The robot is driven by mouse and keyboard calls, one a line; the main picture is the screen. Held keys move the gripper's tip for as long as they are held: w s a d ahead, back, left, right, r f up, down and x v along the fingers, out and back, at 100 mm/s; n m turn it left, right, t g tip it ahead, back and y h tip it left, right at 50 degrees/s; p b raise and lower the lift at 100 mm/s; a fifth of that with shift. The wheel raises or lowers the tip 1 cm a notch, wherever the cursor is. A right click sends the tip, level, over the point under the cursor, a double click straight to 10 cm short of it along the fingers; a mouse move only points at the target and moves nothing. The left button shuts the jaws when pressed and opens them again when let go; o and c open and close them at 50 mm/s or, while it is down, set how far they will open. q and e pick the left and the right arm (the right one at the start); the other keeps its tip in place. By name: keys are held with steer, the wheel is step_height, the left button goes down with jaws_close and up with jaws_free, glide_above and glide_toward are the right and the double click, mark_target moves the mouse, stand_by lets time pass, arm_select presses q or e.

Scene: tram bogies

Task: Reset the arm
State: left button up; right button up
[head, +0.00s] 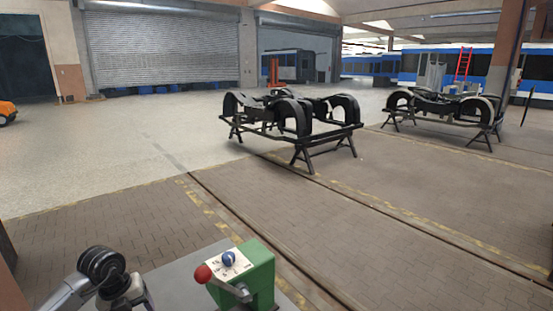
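A dark, jointed part of my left arm (100,265) shows at the bottom left, with a light grey link beside it. No gripper fingers can be made out there; the arm runs out of the picture at the bottom edge. My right arm and gripper are not in view. A green control box (262,277) stands at the bottom centre, to the right of my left arm and apart from it. It has a white marked top plate, a blue knob (229,258) and a grey lever with a red ball (203,274) at its left end.
The box stands on a grey surface (180,280). Beyond are brick paving, rail grooves and yellow lines. A black bogie frame (297,114) on trestles stands mid-hall, another (445,108) to its right. The pale floor (90,150) at left is clear.

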arm_select(q)
steer(key=w+d+r+m+t+h, duration=0.3)
steer(key=w+d+r+t+h, duration=0.65)
steer(key=r, duration=0.35)
steer(key=s+r+n+t+y, duration=0.35)
steer(key=r+n+t, duration=0.2)
steer(key=r, duration=0.25)
steer(key=s+a+r+n+t+y, duration=0.1)
steer(key=s+r+n+t+y, duration=0.1)
steer(key=r+n+t+y, duration=0.5)
steer(key=s+r+n+t+y, duration=0.25)
steer(key=r+n, duration=0.25)
steer(key=r, duration=0.4)
steer(key=s+d+f+n+g+p, duration=0.4)
steer(key=s+f+n+g+p, duration=0.7)
steer(key=s+f+g+p, duration=0.6)
steer(key=s+f+p, duration=0.2)
steer(key=s, duration=0.5)
steer(key=s+d+f+n+g+h+p, duration=0.1)
steer(key=s+f+g+p, duration=0.1)
steer(key=s+f+p, duration=0.3)
steer(key=s+f+n+g+h+p, duration=0.1)
steer(key=s+f+g+p, duration=0.2)
steer(key=s, duration=0.9)
steer(key=shift+s+d+f+p, duration=0.25)
steer(key=shift+s+f+p, duration=0.15)
steer(key=shift+f+p, duration=0.35)
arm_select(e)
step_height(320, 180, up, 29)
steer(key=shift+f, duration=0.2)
